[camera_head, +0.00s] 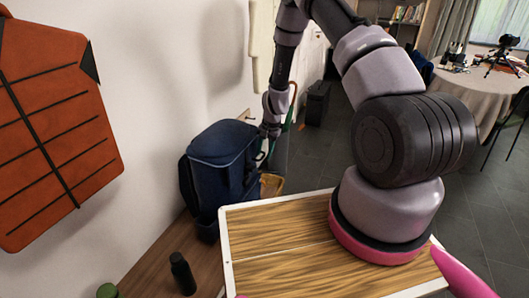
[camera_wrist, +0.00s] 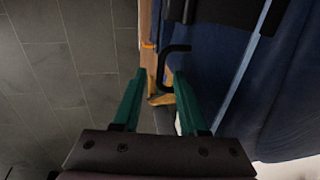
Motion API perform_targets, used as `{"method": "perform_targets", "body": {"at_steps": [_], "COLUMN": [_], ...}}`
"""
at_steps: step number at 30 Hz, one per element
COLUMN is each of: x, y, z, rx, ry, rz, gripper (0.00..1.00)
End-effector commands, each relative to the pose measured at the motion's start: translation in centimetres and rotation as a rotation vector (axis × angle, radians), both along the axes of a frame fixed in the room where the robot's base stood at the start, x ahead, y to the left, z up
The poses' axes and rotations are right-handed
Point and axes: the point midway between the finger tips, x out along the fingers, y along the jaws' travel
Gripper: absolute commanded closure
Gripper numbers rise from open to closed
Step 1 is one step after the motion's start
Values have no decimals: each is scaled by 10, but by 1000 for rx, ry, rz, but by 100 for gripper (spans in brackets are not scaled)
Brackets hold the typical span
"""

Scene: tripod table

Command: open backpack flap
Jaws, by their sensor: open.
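The navy backpack (camera_head: 222,165) stands upright on the wooden bench against the wall, its top closed as far as I can see. In the wrist view its blue fabric (camera_wrist: 285,85) fills the right side. My gripper (camera_wrist: 152,75) is open, its two green fingers apart with no backpack fabric between them. The right finger is close beside the backpack; whether it touches is unclear. In the head view my gripper (camera_head: 268,148) is at the backpack's right side, its fingertips hard to make out. A black hooked piece (camera_wrist: 170,65) shows just beyond the fingertips.
The bench (camera_head: 150,268) also bears a black bottle (camera_head: 182,273). An orange panel (camera_head: 55,130) hangs on the wall at left. A yellowish object (camera_head: 271,185) is right of the backpack. Grey tiled floor (camera_wrist: 70,60) lies open left of my gripper.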

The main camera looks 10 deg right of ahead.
Motion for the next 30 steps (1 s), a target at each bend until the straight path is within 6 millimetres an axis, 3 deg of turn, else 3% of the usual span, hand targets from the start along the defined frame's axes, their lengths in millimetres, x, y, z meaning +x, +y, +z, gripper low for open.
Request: {"method": "perform_targets", "body": {"at_steps": [3, 6, 7, 30], "x": [0, 0, 0, 0], "y": [0, 0, 0, 0], "z": [0, 0, 0, 1], "rx": [0, 0, 0, 0], "ry": [0, 0, 0, 0], "rz": [0, 0, 0, 0], "gripper": [58, 96, 100, 100]}}
